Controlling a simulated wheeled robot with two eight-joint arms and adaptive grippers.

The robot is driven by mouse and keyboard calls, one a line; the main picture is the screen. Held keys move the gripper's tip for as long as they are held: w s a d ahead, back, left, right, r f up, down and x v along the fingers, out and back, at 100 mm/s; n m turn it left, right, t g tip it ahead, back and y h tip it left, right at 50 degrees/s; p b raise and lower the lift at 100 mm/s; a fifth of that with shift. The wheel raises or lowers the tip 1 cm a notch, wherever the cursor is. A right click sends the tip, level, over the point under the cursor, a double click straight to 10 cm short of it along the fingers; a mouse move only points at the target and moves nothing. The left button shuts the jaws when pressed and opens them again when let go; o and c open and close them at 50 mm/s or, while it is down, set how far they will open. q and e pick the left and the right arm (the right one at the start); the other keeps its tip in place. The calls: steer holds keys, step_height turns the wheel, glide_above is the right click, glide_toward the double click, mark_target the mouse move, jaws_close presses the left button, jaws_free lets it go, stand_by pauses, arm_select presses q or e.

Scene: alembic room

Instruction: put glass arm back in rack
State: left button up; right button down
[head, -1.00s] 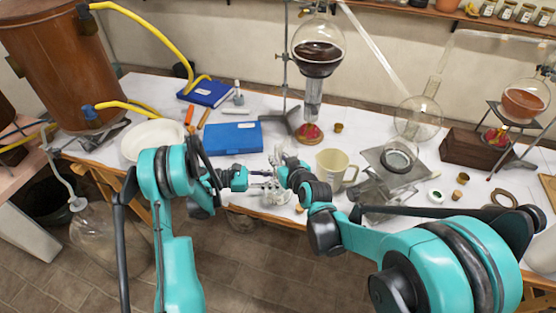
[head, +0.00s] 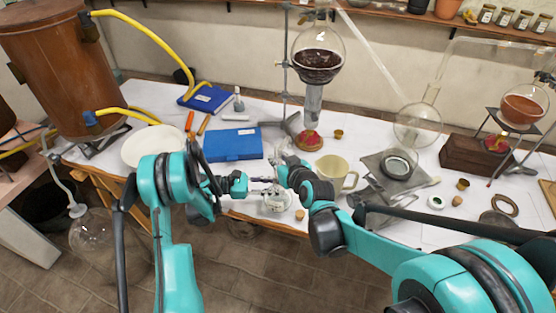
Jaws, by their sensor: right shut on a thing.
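My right gripper (head: 274,179) is shut on a thin clear glass piece, which looks like the glass arm; it is small and mostly hidden by the fingers. A clear glass stand (head: 277,202), possibly the rack, stands on the white table near its front edge, just below the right gripper. Its details are too fine to tell. My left gripper (head: 247,184) faces the right one from the left, close to it, at the table's front edge. Whether its fingers are open or shut is too small to tell.
A blue box (head: 232,145) and a white dish (head: 153,147) are to the left. A tall flask of dark liquid (head: 318,62) stands behind. A cork (head: 300,214) lies near the front edge.

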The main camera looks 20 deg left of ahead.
steer(key=shift+r, duration=1)
arm_select(q)
steer(key=o, duration=1.1)
